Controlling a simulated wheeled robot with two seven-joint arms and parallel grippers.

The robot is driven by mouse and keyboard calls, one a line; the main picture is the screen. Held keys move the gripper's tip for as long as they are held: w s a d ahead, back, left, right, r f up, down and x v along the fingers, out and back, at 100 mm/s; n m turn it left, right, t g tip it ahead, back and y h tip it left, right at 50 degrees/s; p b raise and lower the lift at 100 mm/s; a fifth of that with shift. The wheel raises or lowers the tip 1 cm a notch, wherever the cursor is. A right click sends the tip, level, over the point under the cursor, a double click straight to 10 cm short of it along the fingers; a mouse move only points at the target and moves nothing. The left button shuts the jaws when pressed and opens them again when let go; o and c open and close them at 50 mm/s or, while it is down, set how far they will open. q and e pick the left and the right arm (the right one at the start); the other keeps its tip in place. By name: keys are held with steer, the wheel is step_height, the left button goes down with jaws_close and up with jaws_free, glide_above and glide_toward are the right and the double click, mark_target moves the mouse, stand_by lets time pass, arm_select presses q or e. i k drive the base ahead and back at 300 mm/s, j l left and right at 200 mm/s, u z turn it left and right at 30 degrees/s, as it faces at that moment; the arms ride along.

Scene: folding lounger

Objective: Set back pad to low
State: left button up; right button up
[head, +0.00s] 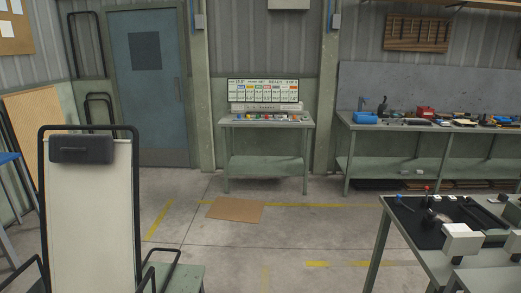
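The folding lounger (137,200) stands at the left of the head view, with a black tube frame. Its cream back pad (90,220) is raised nearly upright and fills the frame. A dark headrest cushion (82,149) is fixed near its top. A black armrest loop (160,268) shows at the lower right of the pad. The seat and the lower frame are cut off by the picture's bottom edge.
A grey-green bench surface (188,278) is close to the lounger's right. A worktable (398,236) with tools and pale blocks stands at the lower right. A brown mat (235,210) lies on the floor. Open floor lies between lounger and worktable.

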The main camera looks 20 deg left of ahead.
mark_target(93, 149)
steer(key=i+u, duration=0.5)
steer(key=i, duration=0.3)
steer(key=i+l+u, duration=0.15)
steer(key=i+u, duration=0.3)
steer(key=i, duration=0.3)
